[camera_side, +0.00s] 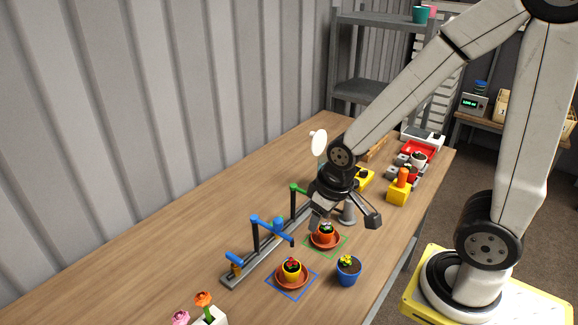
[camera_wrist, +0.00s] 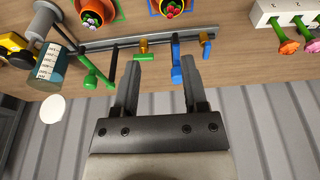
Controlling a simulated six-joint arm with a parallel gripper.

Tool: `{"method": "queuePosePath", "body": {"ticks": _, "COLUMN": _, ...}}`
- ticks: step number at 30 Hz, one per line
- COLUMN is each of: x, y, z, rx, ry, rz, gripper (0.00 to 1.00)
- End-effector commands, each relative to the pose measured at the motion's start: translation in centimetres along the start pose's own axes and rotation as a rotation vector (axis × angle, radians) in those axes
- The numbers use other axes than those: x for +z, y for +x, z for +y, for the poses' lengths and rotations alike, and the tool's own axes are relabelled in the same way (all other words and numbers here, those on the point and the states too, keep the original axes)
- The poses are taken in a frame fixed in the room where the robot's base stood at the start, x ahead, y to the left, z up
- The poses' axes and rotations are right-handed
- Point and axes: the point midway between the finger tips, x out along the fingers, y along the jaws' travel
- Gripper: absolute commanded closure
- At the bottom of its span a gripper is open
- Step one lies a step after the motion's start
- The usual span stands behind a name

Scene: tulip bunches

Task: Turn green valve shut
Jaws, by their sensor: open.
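In the wrist view the green valve (camera_wrist: 144,57), a green handle on a yellow body, sits on the grey rail between a dark post and a blue post (camera_wrist: 175,52). My gripper (camera_wrist: 163,62) is open and empty. Its left fingertip appears just below the green handle in the picture, and the blue post shows between the fingers. I cannot tell any contact. In the side view my gripper (camera_side: 345,220) is above the table, right of the green-topped post (camera_side: 293,203). I cannot make out the green valve there.
The grey rail (camera_side: 232,279) also carries a blue valve (camera_side: 235,260). A blue pot (camera_side: 347,271) stands nearby. The left table is mostly clear.

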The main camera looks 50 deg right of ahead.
Motion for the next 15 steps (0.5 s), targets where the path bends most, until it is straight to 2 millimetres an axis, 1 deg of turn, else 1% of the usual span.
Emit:
{"method": "queuePosePath", "body": {"ticks": 7, "x": -0.3, "y": -1.0, "z": 0.0, "rx": 0.000, "ry": 0.000, "rz": 0.004, "gripper": 0.44}}
{"method": "queuePosePath", "body": {"ticks": 12, "x": -0.7, "y": -2.6, "z": 0.0, "rx": 0.000, "ry": 0.000, "rz": 0.006, "gripper": 0.44}}
{"method": "queuePosePath", "body": {"ticks": 15, "x": -0.8, "y": -3.2, "z": 0.0, "rx": 0.000, "ry": 0.000, "rz": 0.003, "gripper": 0.44}}
